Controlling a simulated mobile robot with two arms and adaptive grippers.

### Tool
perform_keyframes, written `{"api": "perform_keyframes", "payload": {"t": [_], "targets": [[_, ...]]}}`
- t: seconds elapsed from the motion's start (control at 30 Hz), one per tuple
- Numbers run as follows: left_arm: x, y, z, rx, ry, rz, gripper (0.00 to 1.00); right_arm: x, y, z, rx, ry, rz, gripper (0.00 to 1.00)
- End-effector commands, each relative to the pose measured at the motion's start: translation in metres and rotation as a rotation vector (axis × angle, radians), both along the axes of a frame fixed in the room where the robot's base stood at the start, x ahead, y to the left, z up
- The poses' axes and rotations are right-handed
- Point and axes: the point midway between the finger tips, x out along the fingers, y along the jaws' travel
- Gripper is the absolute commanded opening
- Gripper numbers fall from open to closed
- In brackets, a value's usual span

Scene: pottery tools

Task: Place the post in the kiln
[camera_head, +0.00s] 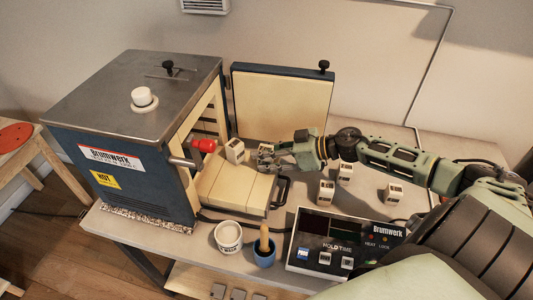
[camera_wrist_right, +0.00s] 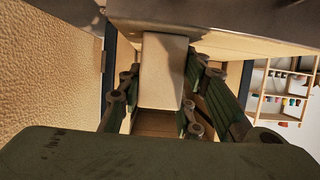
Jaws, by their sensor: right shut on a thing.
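The blue kiln (camera_head: 130,165) with a steel top stands at the left, its opening facing right. A cream post (camera_head: 235,151) is held at the kiln's mouth, above the pale slab (camera_head: 232,188) that sticks out of the opening. My right gripper (camera_head: 256,156) reaches in from the right and is shut on this post. In the right wrist view the post (camera_wrist_right: 163,70) lies between the two fingers of the gripper (camera_wrist_right: 158,95). Whether the post touches the slab is unclear. Other posts (camera_head: 326,192) stand on the table at right. My left gripper is not in view.
The kiln's open door (camera_head: 282,103) stands behind the gripper. A control box (camera_head: 345,243), a white jar (camera_head: 228,237) and a blue cup (camera_head: 263,257) stand at the table front.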

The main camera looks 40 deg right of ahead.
Motion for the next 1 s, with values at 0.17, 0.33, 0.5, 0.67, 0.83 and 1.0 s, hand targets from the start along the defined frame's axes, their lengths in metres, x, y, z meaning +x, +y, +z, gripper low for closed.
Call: {"api": "perform_keyframes", "payload": {"t": [0.17,0.33,0.5,0.67,0.83,1.0], "targets": [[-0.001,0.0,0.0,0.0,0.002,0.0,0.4,0.0,0.0,-0.001,0.001,0.001,0.0,0.45],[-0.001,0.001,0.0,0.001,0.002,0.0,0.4,0.0,0.0,-0.001,0.001,0.001,0.0,0.51],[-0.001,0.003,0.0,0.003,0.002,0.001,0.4,0.0,0.0,0.0,0.0,0.0,0.0,0.51],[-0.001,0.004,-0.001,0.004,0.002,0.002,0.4,-0.004,-0.003,0.002,-0.001,0.002,0.0,0.51],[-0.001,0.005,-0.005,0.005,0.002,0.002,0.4,-0.017,-0.014,0.008,-0.003,0.005,0.001,0.51],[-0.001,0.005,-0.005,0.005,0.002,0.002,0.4,-0.032,-0.026,0.017,-0.001,0.006,-0.001,0.51]]}}
